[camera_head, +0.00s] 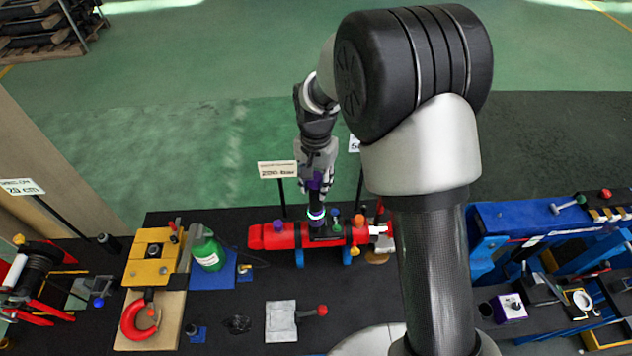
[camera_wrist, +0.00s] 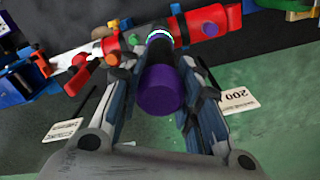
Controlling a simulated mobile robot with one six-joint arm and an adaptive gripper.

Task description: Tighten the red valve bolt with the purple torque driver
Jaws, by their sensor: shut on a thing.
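The purple torque driver (camera_wrist: 163,90) stands between the fingers of my gripper (camera_wrist: 160,95) in the wrist view. My gripper is shut on its purple handle; the gripper also shows in the head view (camera_head: 317,175). The driver (camera_head: 316,203) points down, with a lit white-green ring near its lower part. Its lower end is at the red valve assembly (camera_head: 277,236), a horizontal red cylinder on blue supports, seen also in the wrist view (camera_wrist: 207,22). The driver hides the spot under its tip, so I cannot tell whether it sits on the red valve bolt.
A yellow block fixture (camera_head: 150,258), a green bottle (camera_head: 207,252) and a red ring clamp (camera_head: 138,318) stand to the left. A sign (camera_head: 277,169) rises behind the valve. A blue bench (camera_head: 530,225) with several tools is at the right.

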